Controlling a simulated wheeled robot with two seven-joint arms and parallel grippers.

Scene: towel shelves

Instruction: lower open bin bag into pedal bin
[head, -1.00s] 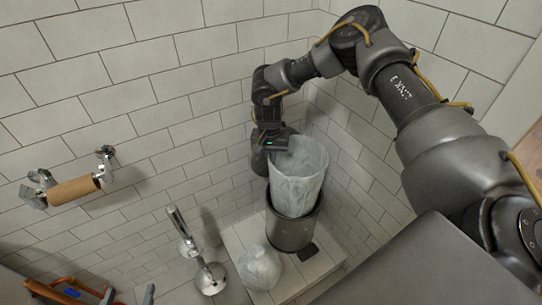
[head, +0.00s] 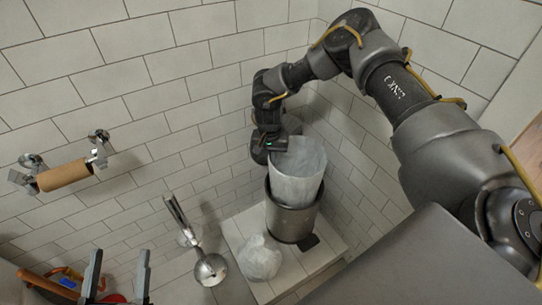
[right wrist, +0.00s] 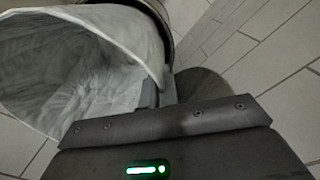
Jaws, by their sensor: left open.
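The whitish translucent bin bag (head: 298,175) is open at the top. Its lower part is inside the grey metal pedal bin (head: 291,222), and its upper part stands above the bin's rim. My right gripper (head: 279,143) is shut on the bag's rim at the back left. In the right wrist view the bag's open mouth (right wrist: 75,70) lies beside the fingers (right wrist: 158,93), with part of the bin's rim (right wrist: 158,10) behind. The bag's bottom is hidden in the bin. My left gripper (head: 117,262) is open and empty at the lower left, away from the bag.
The bin stands on a light tiled ledge (head: 285,287) with its dark pedal (head: 309,242) in front. A knotted whitish bag (head: 260,258) sits beside it. A metal brush stand (head: 209,268) is to the left. A cardboard tube (head: 63,175) hangs on the tiled wall.

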